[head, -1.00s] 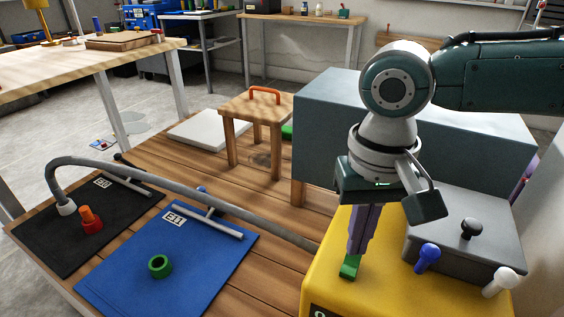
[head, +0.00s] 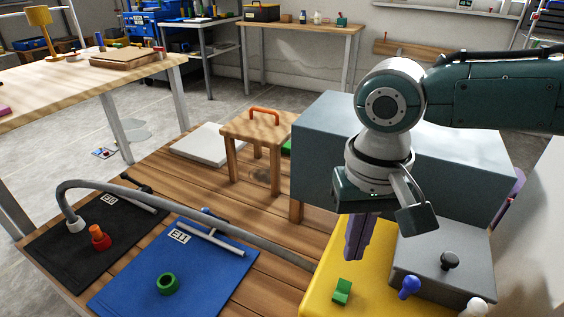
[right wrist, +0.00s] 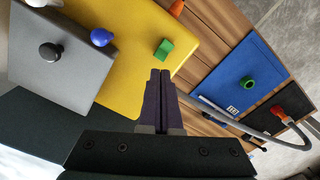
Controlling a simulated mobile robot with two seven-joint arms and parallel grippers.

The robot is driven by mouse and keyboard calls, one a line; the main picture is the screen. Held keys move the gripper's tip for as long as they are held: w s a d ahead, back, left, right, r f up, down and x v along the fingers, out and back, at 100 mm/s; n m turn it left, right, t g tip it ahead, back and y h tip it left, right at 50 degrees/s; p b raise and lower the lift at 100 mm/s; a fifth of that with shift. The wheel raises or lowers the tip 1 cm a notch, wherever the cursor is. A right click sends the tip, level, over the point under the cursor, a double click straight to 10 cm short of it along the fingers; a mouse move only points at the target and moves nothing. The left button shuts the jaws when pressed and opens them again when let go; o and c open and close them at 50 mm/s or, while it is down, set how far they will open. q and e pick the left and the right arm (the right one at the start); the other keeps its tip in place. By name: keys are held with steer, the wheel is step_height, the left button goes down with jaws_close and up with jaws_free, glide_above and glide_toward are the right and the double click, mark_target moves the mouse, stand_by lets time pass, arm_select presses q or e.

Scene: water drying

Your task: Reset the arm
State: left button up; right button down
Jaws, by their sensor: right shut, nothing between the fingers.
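My right gripper (head: 354,258) points down above the yellow machine (head: 318,292), with its purple fingers together and nothing between them. In the right wrist view the shut fingers (right wrist: 159,72) point toward a small green switch (right wrist: 164,49) on the yellow top, with a gap between. The green switch also shows in the head view (head: 342,291), below and slightly left of the fingertips. My left gripper does not show.
A grey hose (head: 190,212) arches over a blue mat (head: 215,272) and a black mat (head: 60,258). A large blue-grey box (head: 320,150) stands behind my arm.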

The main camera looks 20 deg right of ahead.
steer(key=s+a+r+n+t+y+p, duration=0.1)
steer(key=s+a+r+n+y+p, duration=0.15)
steer(key=s+a+r+p, duration=0.35)
steer(key=s+a+r+n+t+y+p, duration=0.1)
steer(key=s+a+r+n+p, duration=0.3)
steer(key=a+r+p, duration=0.35)
steer(key=s+d+r+t+h+p, duration=0.1)
steer(key=s+d+r+h+p, duration=0.1)
steer(key=s+d+r+p, duration=0.25)
steer(key=s+d+r+t+h+p, duration=0.1)
steer(key=s+d+r+p, duration=0.1)
steer(key=d+r+p, duration=0.35)
step_height(320, 180, up, 40)
steer(key=p, duration=3.5)
steer(key=shift+w+d, duration=0.15)
steer(key=shift+w, duration=0.05)
steer(key=shift+f+m, duration=0.15)
steer(key=shift+m, duration=0.1)
